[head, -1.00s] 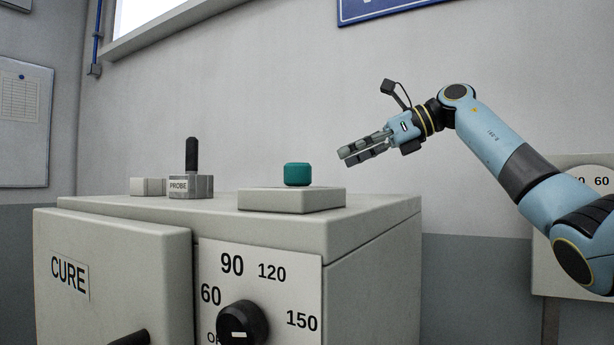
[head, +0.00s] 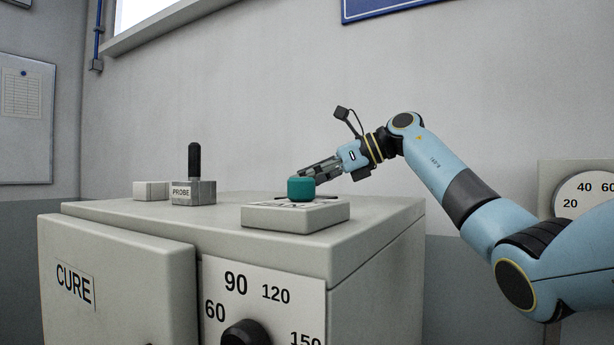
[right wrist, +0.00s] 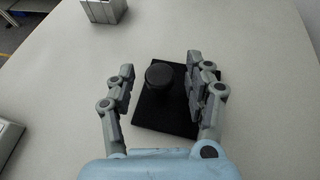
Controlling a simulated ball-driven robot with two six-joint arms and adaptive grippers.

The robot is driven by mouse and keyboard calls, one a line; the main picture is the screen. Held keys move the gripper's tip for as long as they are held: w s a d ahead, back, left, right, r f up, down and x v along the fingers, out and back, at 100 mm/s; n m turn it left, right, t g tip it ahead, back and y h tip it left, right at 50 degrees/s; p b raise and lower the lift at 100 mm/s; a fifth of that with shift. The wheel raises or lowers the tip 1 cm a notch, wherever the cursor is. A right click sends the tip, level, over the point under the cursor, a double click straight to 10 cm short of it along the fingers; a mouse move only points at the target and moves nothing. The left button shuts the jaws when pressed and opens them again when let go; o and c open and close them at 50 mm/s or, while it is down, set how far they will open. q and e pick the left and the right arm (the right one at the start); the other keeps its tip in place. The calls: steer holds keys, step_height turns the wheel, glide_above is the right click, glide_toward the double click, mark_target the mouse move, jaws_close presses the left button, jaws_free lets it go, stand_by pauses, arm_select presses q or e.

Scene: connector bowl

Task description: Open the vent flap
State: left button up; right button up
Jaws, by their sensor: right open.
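The vent flap appears to be a dark square plate (right wrist: 165,120) with a round black knob (right wrist: 160,74), lying on the pale cabinet top in the right wrist view. In the head view only a thin dark edge of it (head: 325,197) shows behind the teal button. My right gripper (right wrist: 157,66) is open, with one finger on each side of the knob. I cannot tell whether the right finger touches the knob or plate. In the head view the right gripper (head: 306,172) slants down from the right, its tips partly behind the teal button. My left gripper is not in view.
The teal button (head: 301,189) stands on a pale block (head: 295,216) in front of the plate. A grey PROBE block (head: 193,192) with an upright black handle and a small pale block (head: 151,191) stand further left. The cabinet (head: 380,238) has a CURE door and a dial.

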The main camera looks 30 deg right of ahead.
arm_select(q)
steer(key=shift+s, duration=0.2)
arm_select(e)
steer(key=shift+c, duration=0.2)
steer(key=c, duration=0.5)
jaws_close()
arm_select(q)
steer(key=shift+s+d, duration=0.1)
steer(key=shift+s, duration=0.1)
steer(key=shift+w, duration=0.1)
